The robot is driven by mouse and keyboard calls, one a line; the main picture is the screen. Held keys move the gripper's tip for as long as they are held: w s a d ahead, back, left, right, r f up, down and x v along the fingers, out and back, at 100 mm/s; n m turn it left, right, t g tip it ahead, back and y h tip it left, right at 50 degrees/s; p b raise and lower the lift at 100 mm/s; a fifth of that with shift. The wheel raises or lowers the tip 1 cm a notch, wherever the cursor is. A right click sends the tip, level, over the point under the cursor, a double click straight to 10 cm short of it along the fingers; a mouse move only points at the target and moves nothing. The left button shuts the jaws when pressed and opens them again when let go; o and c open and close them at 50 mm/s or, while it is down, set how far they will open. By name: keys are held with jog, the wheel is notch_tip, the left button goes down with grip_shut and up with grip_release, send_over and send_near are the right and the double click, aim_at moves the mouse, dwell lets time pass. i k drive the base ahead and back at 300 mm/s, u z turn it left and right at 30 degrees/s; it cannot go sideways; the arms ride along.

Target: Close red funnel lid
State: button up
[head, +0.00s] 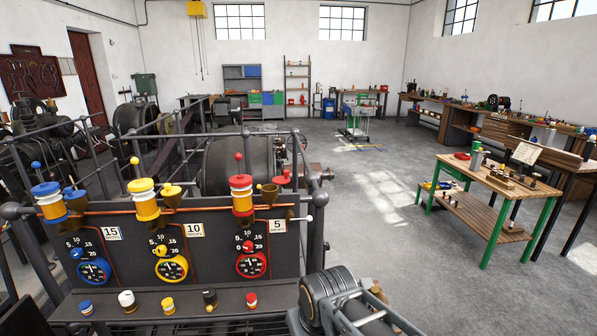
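The red funnel lid (281,179) is a small red disc with a knob, at the right end of the dark panel. The brass-brown funnel (268,192) stands just left of it, beside the red-topped cylinder (241,195). The lid appears to sit off to the right of the funnel mouth, which looks uncovered; exact contact is too small to tell. Part of my arm (335,300) shows at the bottom, right of the panel. My gripper's fingertips are not seen.
The panel (130,235) also bears yellow and blue capped cylinders and funnels, dials and several knobs on its ledge. A white-balled lever (310,218) sticks out at its right end. Railings stand behind. A green-legged workbench (480,185) stands right, with clear floor between.

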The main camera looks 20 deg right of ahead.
aim_at(285, 179)
jog(key=z, duration=1.25)
jog(key=i, duration=0.5)
jog(key=u, duration=0.75)
